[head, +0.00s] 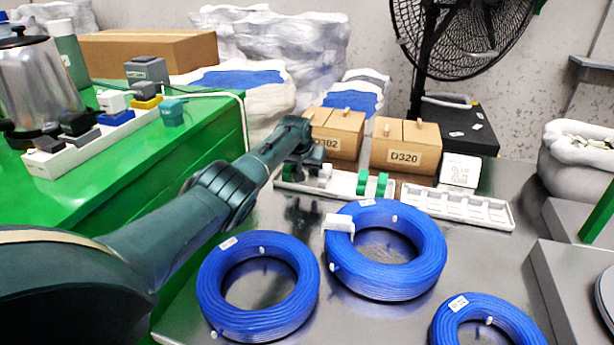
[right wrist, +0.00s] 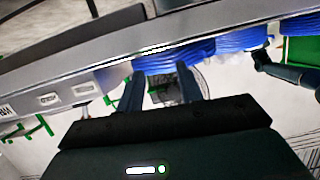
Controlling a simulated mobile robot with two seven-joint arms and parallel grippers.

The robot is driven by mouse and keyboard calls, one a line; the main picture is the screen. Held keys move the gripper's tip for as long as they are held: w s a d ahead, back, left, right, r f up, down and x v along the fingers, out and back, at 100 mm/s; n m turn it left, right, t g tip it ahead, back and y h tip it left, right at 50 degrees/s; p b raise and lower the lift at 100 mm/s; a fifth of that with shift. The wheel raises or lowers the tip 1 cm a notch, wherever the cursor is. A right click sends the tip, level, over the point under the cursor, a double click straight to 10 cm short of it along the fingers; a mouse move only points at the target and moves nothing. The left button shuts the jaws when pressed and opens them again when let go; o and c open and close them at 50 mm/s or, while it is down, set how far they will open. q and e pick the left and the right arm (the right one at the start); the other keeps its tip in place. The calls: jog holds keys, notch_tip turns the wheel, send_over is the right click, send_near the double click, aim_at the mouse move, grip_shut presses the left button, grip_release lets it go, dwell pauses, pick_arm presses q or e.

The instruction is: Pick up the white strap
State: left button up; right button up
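Small white ties and labels show on the blue cable coils, and I cannot tell which piece is the white strap. A white block-like piece (head: 340,223) sits on the upper left of the middle coil (head: 418,262). The left coil (head: 212,290) bears small white bits, as does the right coil (head: 512,318). My left gripper (head: 302,172) is beyond the coils, over the left end of a long white tray (head: 345,184); its fingers are too small and dark to read. My right gripper (right wrist: 162,88) shows only in the right wrist view, fingers apart and nothing visible between them.
Cardboard boxes (head: 405,146) and a white box (head: 460,171) stand behind the tray. A green table (head: 95,185) at left holds a kettle (head: 38,80) and a white strip of coloured blocks. A grey block (head: 575,280) is at right. Bare metal shows between the coils.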

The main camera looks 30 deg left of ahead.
pick_arm(q)
jog(key=c, duration=0.7)
